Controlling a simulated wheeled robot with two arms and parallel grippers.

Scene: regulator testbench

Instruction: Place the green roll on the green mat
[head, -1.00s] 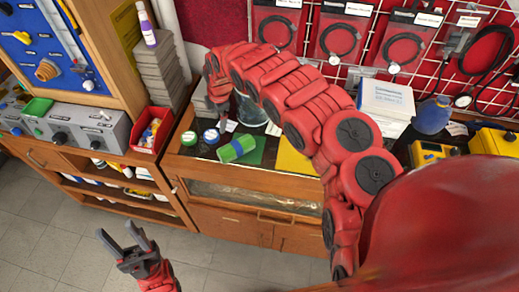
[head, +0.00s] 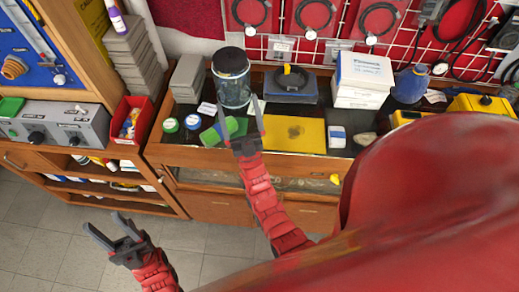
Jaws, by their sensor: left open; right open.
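The green roll (head: 209,136) lies on the bench top, tilted slightly in the picture. A darker green patch, the green mat (head: 243,127), shows just to its right, between the fingers of my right gripper. I cannot tell whether the roll overlaps the mat's left edge. My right gripper (head: 241,112) is open and empty, in front of the roll's right end and the mat, hiding part of both. My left gripper (head: 103,220) is open and empty, over the floor in front of the cabinets.
A dark glass jar (head: 231,78) stands behind the roll. Two small lidded jars (head: 170,126) are to its left. A yellow mat (head: 298,134) lies to the right. A red bin (head: 131,120) and a white box (head: 362,78) flank the area.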

